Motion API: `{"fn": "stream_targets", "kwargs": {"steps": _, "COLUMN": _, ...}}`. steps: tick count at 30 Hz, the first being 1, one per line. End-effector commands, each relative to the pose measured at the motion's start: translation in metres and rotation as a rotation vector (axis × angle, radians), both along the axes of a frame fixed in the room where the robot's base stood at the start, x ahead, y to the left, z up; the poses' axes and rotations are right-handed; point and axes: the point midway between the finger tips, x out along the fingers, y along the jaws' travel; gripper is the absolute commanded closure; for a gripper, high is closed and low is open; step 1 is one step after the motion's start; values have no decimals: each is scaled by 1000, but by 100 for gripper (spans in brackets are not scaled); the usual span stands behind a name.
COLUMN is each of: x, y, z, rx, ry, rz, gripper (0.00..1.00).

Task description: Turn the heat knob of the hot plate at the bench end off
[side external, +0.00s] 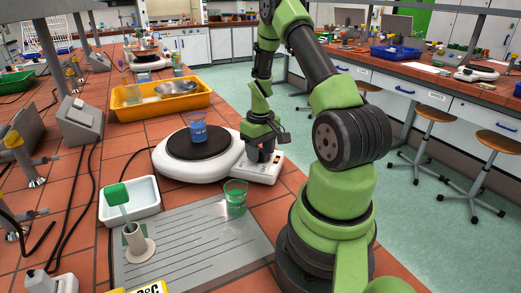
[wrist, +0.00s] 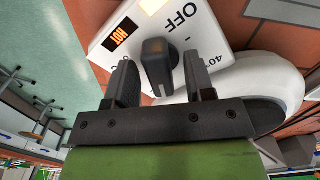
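The white hot plate (side external: 168,172) stands on the tiled bench, with a blue beaker (side external: 198,127) on its dark round top. My gripper (side external: 262,157) points down over its control panel (side external: 268,172) at the right. In the wrist view the dark heat knob (wrist: 157,62) sits between the two fingers of my gripper (wrist: 161,78). The fingers are apart, with a gap visible on each side of the knob. The panel shows "OFF" above the knob, "40" to its right and an orange "HOT" indicator (wrist: 120,38). I cannot tell exactly where the knob points.
A green beaker (side external: 236,197) stands close in front of the hot plate. A white tray (side external: 130,207) and a grey mat (side external: 190,240) lie nearer the camera. A yellow tray (side external: 130,112) with a metal bowl (side external: 176,88) is behind. The floor is right of the bench edge.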

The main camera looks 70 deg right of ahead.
Motion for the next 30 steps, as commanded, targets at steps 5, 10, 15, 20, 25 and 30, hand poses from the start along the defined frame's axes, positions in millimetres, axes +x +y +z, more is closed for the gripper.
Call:
{"fn": "stream_targets", "kwargs": {"steps": 5, "x": 0, "y": 0, "z": 0, "rx": 0, "ry": 0, "rz": 0, "gripper": 90}}
{"fn": "stream_targets", "kwargs": {"steps": 10, "x": 0, "y": 0, "z": 0, "rx": 0, "ry": 0, "rz": 2, "gripper": 100}}
{"fn": "stream_targets", "kwargs": {"steps": 15, "x": 0, "y": 0, "z": 0, "rx": 0, "ry": 0, "rz": 24, "gripper": 100}}
{"fn": "stream_targets", "kwargs": {"steps": 20, "x": 0, "y": 0, "z": 1, "rx": 0, "ry": 0, "rz": 88, "gripper": 100}}
{"fn": "stream_targets", "kwargs": {"steps": 25, "x": 0, "y": 0, "z": 1, "rx": 0, "ry": 1, "rz": 209, "gripper": 100}}
{"fn": "stream_targets", "kwargs": {"steps": 30, "x": 0, "y": 0, "z": 1, "rx": 0, "ry": 1, "rz": 364, "gripper": 100}}
